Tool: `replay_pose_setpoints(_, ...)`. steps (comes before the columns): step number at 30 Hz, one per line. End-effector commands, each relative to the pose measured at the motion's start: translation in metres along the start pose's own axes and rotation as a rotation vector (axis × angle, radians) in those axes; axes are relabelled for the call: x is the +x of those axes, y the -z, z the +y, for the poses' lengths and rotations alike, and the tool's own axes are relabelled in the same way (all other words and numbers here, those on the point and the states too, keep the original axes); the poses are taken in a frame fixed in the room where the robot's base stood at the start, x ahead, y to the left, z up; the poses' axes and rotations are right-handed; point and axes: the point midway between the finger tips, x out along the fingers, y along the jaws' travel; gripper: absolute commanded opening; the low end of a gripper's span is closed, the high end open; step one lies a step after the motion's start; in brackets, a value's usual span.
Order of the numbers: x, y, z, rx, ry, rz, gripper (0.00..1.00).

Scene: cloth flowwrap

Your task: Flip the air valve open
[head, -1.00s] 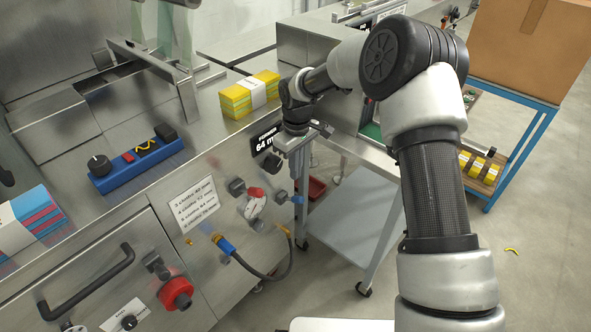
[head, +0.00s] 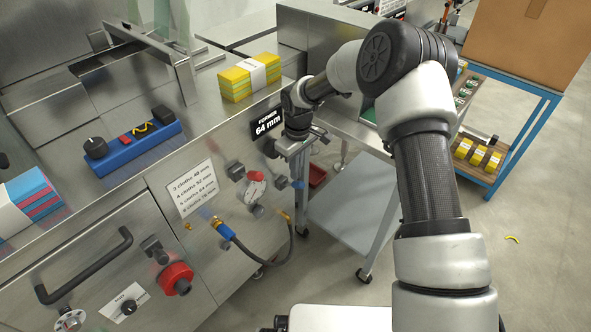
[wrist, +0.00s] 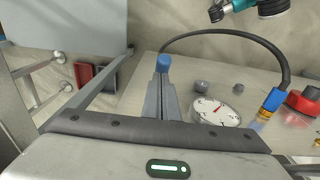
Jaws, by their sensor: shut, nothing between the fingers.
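A small blue piece (head: 297,184), seemingly the handle of the air valve, sits at the right end of the steel front panel, right of the pressure gauge (head: 254,190). My gripper (head: 299,176) points down at it with its fingers together and empty. In the wrist view the shut fingertips (wrist: 164,80) lie right in front of the blue piece (wrist: 163,62). I cannot tell whether they touch it. The valve body is mostly hidden behind the fingers. The gauge (wrist: 215,110) shows right of the fingers in the wrist view.
A black hose (head: 288,250) loops under the gauge to a blue coupling (head: 222,228). A red knob (head: 177,279) is lower left on the panel. Yellow cloth packs (head: 248,80) and a blue tray (head: 138,150) lie on the worktop. A grey shelf (head: 355,205) stands at right.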

Motion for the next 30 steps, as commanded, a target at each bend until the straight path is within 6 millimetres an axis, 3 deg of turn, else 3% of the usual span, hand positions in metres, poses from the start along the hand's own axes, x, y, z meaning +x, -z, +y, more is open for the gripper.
replay_pose_setpoints(19, 0.007, -0.013, 0.0, 0.002, 0.002, 0.116, 0.0)
replay_pose_setpoints(30, 0.022, -0.034, 0.003, 0.002, 0.001, 0.239, 0.0)
